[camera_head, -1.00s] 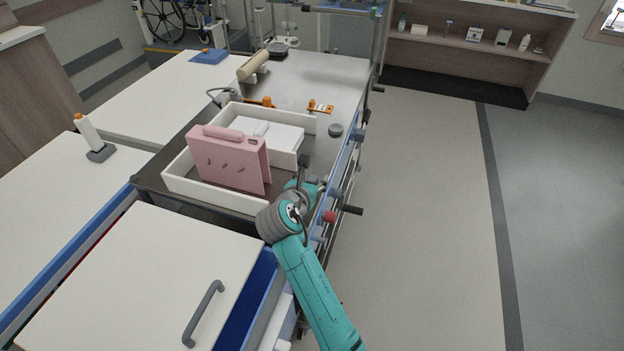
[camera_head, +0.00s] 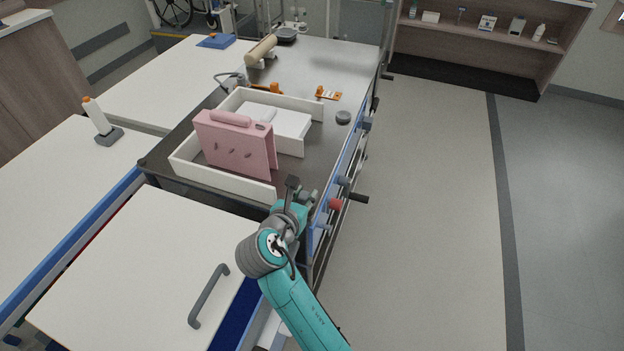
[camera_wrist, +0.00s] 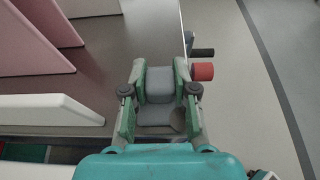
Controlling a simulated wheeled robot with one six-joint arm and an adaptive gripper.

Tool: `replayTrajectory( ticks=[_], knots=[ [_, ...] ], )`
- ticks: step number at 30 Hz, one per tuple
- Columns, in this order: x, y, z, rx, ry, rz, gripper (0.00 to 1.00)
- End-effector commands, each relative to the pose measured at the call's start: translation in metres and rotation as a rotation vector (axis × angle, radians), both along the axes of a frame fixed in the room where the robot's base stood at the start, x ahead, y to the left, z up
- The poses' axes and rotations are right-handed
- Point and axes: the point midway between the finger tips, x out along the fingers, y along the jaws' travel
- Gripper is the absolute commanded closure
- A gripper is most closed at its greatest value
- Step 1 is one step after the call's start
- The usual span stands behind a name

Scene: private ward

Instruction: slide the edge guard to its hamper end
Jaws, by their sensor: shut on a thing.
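My gripper (camera_wrist: 160,100) is shut on a grey block (camera_wrist: 160,84), which I take to be the edge guard. Green finger pads stand on both sides of it. In the head view the block shows as a small dark piece (camera_head: 292,182) above my gripper (camera_head: 291,192), close to the near right corner of the white tray. It sits on the dark worktop near its right edge. Its lower part is hidden by my gripper. The white-lidded unit (camera_head: 150,265) with a grey handle and blue inside, probably the hamper, stands at the near end.
A red knob (camera_head: 335,203) and black handle (camera_head: 358,199) stick out from the right side. Floor to the right is clear.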

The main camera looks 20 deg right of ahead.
Motion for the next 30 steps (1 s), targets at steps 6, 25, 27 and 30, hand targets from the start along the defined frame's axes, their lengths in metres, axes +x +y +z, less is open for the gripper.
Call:
replayTrajectory(
  ticks=[6,25,27,30],
  knots=[
    [-0.008,0.005,-0.001,0.001,0.002,0.000,1.00],
    [-0.008,0.005,0.000,0.001,0.001,0.000,0.46],
    [-0.010,0.007,0.001,0.001,0.001,0.001,0.46],
    [-0.017,0.013,0.005,0.001,0.000,0.002,0.46]
  ],
)
